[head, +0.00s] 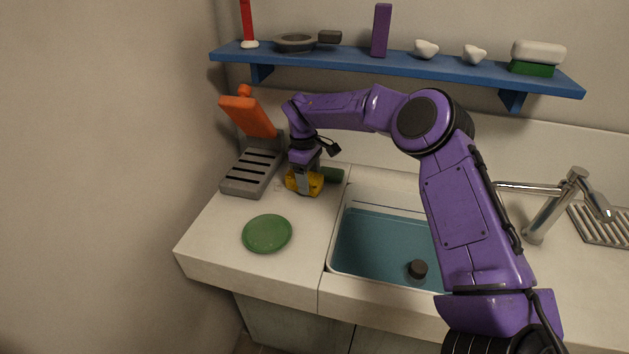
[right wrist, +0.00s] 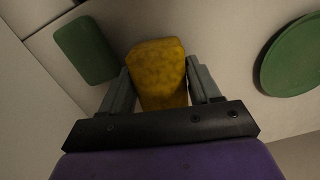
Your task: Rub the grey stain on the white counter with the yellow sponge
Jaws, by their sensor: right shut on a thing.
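The yellow sponge (head: 316,184) is between the fingers of my right gripper (head: 303,183), low over the back part of the white counter (head: 215,228), left of the sink. In the right wrist view the sponge (right wrist: 158,75) sits between both fingers of the right gripper (right wrist: 160,88), which is shut on it. I cannot tell whether the sponge touches the counter. I cannot clearly make out the grey stain; the gripper and sponge may hide it. My left gripper is not in view.
A dark green block (head: 333,174) lies just right of the sponge. A green plate (head: 267,233) lies in front, and a grey slotted rack (head: 245,186) with an orange piece (head: 250,115) stands left. The sink (head: 380,243) is right. A blue shelf (head: 400,67) hangs above.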

